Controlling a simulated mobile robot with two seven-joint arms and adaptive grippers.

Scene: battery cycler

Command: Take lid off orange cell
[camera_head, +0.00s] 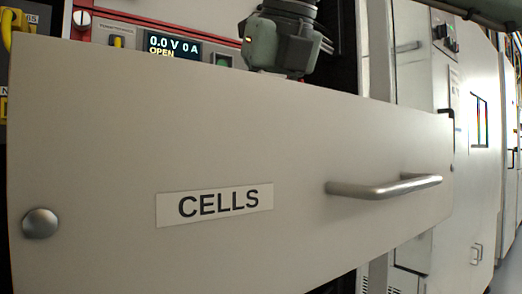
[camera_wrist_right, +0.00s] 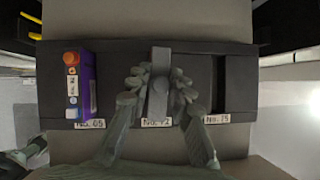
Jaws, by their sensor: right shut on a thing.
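In the right wrist view a dark holder (camera_wrist_right: 225,52) has three labelled places. A grey upright block that looks like a lid (camera_wrist_right: 161,58) stands in the middle place, above a label that seems to read No. 12. My right gripper (camera_wrist_right: 158,88) is shut on it, one finger on each side. What is under the block is hidden, and I see no orange cell body. In the head view my right gripper's wrist (camera_head: 281,42) shows above the drawer front, which hides its fingers. My left gripper is not in view.
A purple cell (camera_wrist_right: 88,88) with an orange-red terminal stands in the left place, No. 05. The right place, No. 15, has a dark slot (camera_wrist_right: 219,85). The CELLS drawer front (camera_head: 120,130) has a handle (camera_head: 385,188). A display (camera_head: 173,47) reads 0.0 V 0 A OPEN.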

